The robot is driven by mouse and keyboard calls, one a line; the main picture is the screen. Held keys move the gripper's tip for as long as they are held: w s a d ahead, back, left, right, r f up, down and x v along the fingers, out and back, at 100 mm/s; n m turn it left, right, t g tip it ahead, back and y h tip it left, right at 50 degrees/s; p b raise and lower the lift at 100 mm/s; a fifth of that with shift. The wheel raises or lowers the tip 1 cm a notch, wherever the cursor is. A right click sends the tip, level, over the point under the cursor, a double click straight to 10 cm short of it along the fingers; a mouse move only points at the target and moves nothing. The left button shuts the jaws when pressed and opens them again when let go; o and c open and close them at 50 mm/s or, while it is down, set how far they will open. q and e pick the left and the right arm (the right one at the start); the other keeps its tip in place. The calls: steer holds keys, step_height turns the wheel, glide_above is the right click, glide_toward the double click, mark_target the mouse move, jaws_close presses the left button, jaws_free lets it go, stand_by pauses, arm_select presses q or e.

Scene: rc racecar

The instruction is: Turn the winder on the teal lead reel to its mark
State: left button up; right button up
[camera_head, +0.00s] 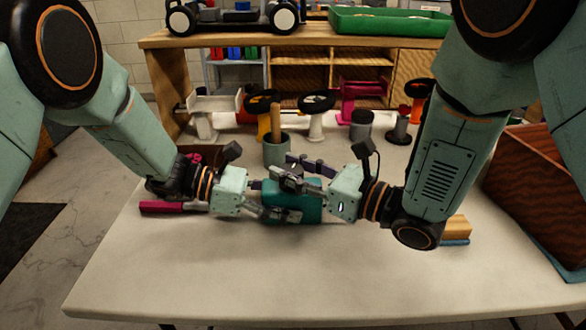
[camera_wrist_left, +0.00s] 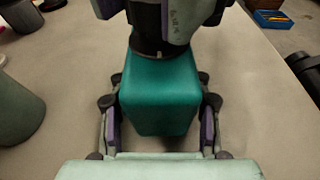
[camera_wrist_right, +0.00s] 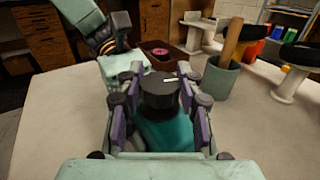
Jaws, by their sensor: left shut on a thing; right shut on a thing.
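The teal lead reel (camera_head: 312,198) stands on the white table, partly hidden by both grippers. In the left wrist view its teal body (camera_wrist_left: 160,95) sits between the fingers of my left gripper (camera_head: 270,212), which is shut on it low down. My right gripper (camera_head: 292,178) is shut on the dark round winder (camera_wrist_right: 158,97) on top of the reel. A short white line (camera_wrist_right: 171,79) shows on top of the winder. I cannot tell whether it lines up with a mark on the body.
A grey cup (camera_head: 277,151) with a wooden-handled tool stands just behind the reel. A crimson-handled item (camera_head: 162,207) lies at left and a wooden block (camera_head: 458,228) at right. Several stands line the back. A brown bin (camera_head: 540,185) is at far right. The front table is clear.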

steer(key=shift+m+t+h, duration=0.4)
steer(key=shift+t, duration=0.2)
steer(key=o, duration=1.2)
steer(key=shift+n+g+y, duration=0.3)
steer(key=shift+g+y, duration=0.1)
steer(key=shift+g, duration=0.1)
steer(key=shift+n+g+y, duration=0.6)
steer(key=shift+n+g, duration=0.35)
steer(key=shift+g, duration=0.4)
steer(key=shift+n+g+y, duration=0.6)
steer(key=shift+n+g, duration=0.35)
steer(key=shift+g, duration=0.4)
steer(key=v, duration=1.2)
steer(key=w+d+r+m+t, duration=0.3)
steer(key=r+m+t, duration=0.1)
steer(key=r, duration=0.3)
steer(key=w+d+r+m+t, duration=0.3)
steer(key=w+r+m+t, duration=0.1)
steer(key=r, duration=0.3)
steer(key=w+d+r+m+t, duration=0.3)
steer(key=w+r+m+t, duration=0.1)
steer(key=r, duration=0.3)
steer(key=shift+r+t+h, duration=0.2)
steer(key=shift+t+h, duration=0.2)
steer(key=shift+t, duration=0.5)
steer(key=shift+d, duration=0.15)
